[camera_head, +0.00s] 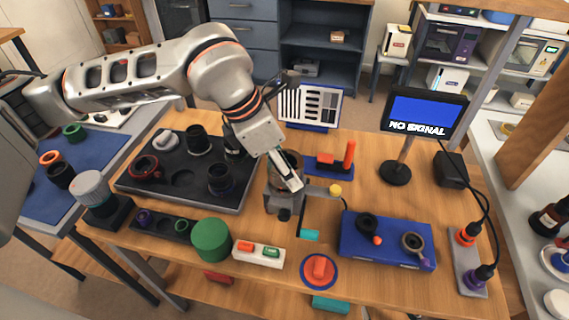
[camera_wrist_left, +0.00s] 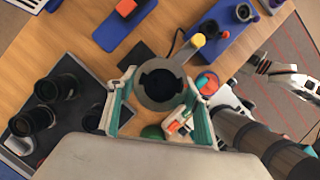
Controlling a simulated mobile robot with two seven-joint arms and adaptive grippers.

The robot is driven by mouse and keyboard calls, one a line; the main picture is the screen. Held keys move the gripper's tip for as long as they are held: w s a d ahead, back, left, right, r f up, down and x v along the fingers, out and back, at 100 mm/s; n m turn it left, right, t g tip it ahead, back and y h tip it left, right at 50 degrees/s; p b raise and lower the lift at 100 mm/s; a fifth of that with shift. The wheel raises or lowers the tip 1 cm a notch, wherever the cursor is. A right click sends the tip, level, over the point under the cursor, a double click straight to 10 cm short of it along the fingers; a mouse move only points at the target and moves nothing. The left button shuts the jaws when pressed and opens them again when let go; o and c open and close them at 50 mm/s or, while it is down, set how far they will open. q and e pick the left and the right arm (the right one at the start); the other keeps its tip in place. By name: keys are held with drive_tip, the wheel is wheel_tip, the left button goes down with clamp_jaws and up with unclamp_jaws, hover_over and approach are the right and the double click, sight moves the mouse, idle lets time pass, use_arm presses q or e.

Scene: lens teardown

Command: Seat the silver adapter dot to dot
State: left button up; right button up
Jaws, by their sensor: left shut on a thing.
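My left gripper (camera_head: 292,178) reaches down at the grey stand (camera_head: 276,201) in the middle of the table. In the left wrist view, its teal-padded fingers (camera_wrist_left: 160,94) are shut on opposite sides of a silver ring, the adapter (camera_wrist_left: 160,103), with a dark notched opening. The adapter lies over the stand, whose arm ends in a yellow knob (camera_head: 335,189). I cannot tell whether the adapter is seated or just above the stand. No alignment dots can be made out. My right gripper (camera_wrist_left: 252,65) seems to show at the right of the left wrist view, too small to read.
A dark tray (camera_head: 236,204) with lens parts lies left of the stand. A blue tray (camera_head: 358,253) with small parts lies right. A monitor (camera_head: 424,112) stands behind.

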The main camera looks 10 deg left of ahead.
use_arm(q)
drive_tip(key=shift+f, duration=0.1)
idle(0.3)
drive_tip(key=shift+f+b, duration=0.25)
drive_tip(key=shift+b, duration=0.1)
drive_tip(key=shift+f+b, duration=0.4)
drive_tip(key=shift+f, duration=0.1)
idle(1.2)
